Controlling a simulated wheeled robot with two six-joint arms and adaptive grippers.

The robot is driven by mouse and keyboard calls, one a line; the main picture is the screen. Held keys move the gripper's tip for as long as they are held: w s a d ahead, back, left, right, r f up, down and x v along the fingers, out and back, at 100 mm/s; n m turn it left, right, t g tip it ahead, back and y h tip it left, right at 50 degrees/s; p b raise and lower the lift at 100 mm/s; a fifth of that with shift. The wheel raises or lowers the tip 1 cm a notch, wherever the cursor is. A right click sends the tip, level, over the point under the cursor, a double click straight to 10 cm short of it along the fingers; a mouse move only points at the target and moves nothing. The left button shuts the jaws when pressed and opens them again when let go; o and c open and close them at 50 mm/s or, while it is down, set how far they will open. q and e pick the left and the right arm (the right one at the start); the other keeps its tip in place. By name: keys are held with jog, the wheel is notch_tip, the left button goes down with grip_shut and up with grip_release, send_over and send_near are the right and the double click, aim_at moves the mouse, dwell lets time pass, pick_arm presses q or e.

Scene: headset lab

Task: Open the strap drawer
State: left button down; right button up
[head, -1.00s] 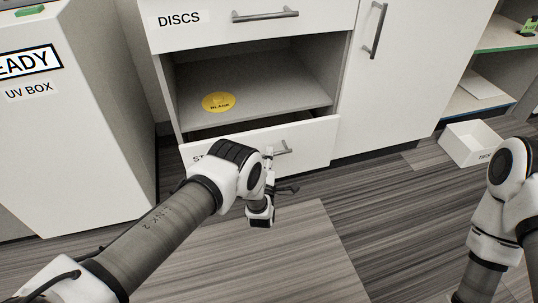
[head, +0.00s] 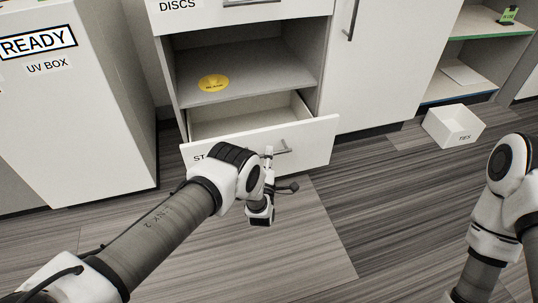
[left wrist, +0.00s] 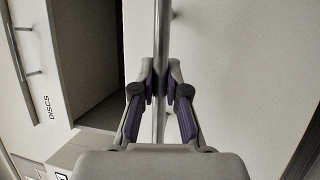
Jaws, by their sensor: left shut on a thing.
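The strap drawer (head: 312,152) is the low white drawer under an open shelf in the head view, its label mostly hidden behind my left arm. It stands partly open, and its inside (head: 245,122) shows as a pale, empty-looking space. My left gripper (head: 270,157) is at the drawer's grey bar handle (head: 284,148). In the left wrist view, the fingers (left wrist: 160,88) are shut on the handle bar (left wrist: 161,45), one on each side. My right arm shows at the right edge, but its gripper is out of view.
The DISCS drawer (head: 212,16) is shut above the shelf, which holds a round yellow disc (head: 213,83). The UV box (head: 85,120) stands to the left. A white open bin (head: 453,126) sits on the floor to the right. The floor before the drawer is clear.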

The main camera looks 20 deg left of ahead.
pick_arm(q)
jog(key=c, duration=1.2)
grip_release()
jog(key=v, duration=1.2)
jog(key=shift+f, duration=0.15)
